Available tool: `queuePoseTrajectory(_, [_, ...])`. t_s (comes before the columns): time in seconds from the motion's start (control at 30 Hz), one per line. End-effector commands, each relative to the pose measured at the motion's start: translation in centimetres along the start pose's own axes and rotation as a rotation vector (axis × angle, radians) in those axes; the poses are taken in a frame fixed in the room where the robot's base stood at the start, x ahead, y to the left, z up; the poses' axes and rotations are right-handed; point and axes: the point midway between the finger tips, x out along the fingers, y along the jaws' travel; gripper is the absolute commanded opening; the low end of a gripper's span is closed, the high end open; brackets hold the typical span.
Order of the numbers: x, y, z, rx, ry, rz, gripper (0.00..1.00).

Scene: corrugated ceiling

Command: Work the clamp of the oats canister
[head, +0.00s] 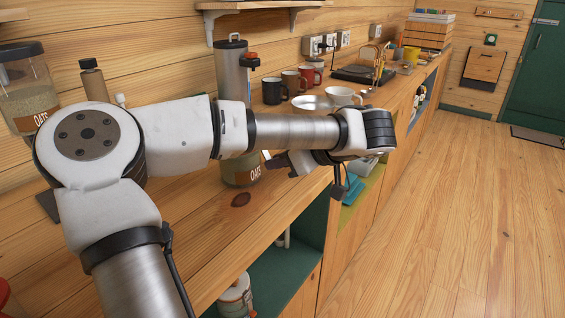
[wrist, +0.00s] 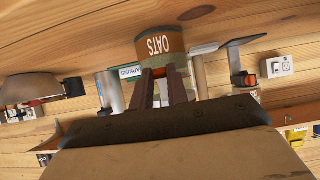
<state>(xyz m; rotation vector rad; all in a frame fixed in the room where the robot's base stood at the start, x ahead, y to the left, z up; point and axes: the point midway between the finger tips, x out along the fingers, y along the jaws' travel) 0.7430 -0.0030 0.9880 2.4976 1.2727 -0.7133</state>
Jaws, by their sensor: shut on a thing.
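The oats canister (head: 240,174) stands on the counter, with a brown OATS label; my arm hides its upper part in the head view. In the wrist view the canister (wrist: 163,42) appears upside down, straight ahead of my fingers. My gripper (head: 270,161) is at the canister's right side. In the wrist view my gripper's two dark fingers (wrist: 158,76) are close together, with a small red-orange piece, apparently the clamp (wrist: 158,72), between their tips. The fingers hide most of the clamp and the lid area behind it.
A larger glass jar of oats (head: 28,85) stands at the left. Behind the arm are a steel cylinder (head: 231,70), several mugs (head: 274,91) and a plate (head: 312,103). Another clamp-top jar (head: 236,297) sits on the lower shelf. The floor at right (head: 450,200) is clear.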

Motion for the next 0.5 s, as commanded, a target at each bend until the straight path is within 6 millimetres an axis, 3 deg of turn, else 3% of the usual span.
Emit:
queuePoseTrajectory(0.1, [0.8,0.0,0.71,0.001,0.11,0.0,0.0])
queuePoseTrajectory(0.5, [1.36,0.17,0.09,0.007,0.353,-0.003,0.0])
